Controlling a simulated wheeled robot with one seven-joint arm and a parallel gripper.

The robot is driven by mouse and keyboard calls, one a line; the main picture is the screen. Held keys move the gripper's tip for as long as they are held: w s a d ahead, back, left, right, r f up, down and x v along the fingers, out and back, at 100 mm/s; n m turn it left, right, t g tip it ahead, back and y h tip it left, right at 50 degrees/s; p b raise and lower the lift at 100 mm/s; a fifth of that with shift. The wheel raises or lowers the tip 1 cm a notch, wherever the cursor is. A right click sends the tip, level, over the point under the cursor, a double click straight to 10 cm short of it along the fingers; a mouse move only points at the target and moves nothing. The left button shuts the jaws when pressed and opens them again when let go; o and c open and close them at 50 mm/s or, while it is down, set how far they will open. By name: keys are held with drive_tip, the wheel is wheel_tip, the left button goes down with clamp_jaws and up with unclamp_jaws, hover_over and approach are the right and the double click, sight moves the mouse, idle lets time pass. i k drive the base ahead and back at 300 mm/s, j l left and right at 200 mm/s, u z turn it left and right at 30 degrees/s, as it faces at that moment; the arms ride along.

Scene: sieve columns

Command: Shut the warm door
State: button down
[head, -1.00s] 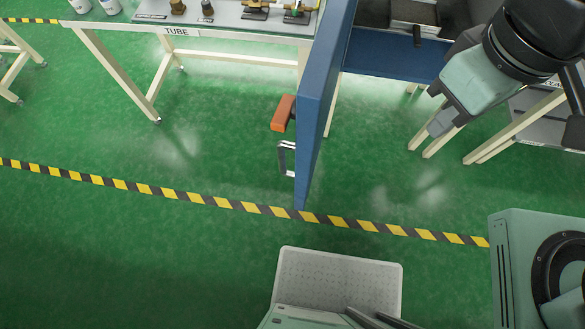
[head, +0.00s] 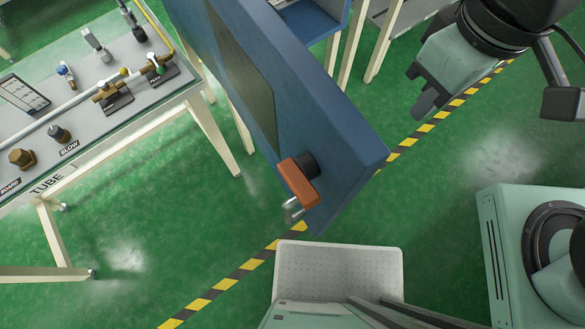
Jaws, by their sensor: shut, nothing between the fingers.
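A blue door (head: 335,140) stands open in the middle of the head view, with its outer face and free edge towards me. It has a dark window panel (head: 243,80), an orange handle (head: 298,182) on a black boss and a metal catch (head: 292,210) below the handle. No label reading "warm" shows. Part of the blue cabinet (head: 312,20) shows behind the door at the top. My gripper (head: 426,103) is to the right of the door, apart from it, shut and empty, with its fingers pointing down and left.
A bench (head: 120,105) marked TUBE, with valves and pipe fittings on it, stands at the left. Cream table legs (head: 378,48) stand behind the door. Green floor is clear at lower left and right of the door. A yellow-black floor stripe (head: 225,284) passes beneath the door.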

sight(290, 105)
drive_tip(key=k+j+z, duration=0.2)
drive_tip(key=j+z, duration=0.25)
drive_tip(key=k+j+z, duration=0.55)
drive_tip(key=k+j, duration=0.8)
